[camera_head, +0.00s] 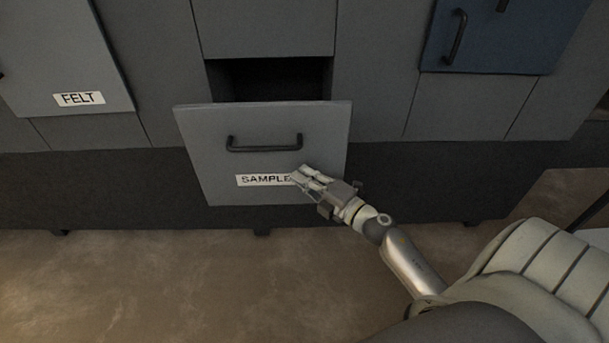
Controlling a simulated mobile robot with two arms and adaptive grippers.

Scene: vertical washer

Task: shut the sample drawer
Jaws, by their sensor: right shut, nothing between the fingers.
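The sample drawer (262,120) stands pulled out from the dark grey cabinet. Its grey front carries a black bar handle (264,143) and a white label (255,180) that reads SAMPLE, its right end covered by my gripper. The dark opening (270,80) shows above and behind the drawer front. My right gripper (299,174) is shut and empty. Its fingertips are at the right end of the label, below the handle; I cannot tell whether they touch the front. My left gripper is not in view.
A grey panel labelled FELT (78,98) is at the upper left. A blue panel (497,38) with a black handle is at the upper right. The brown floor (180,285) in front of the cabinet is clear at the left.

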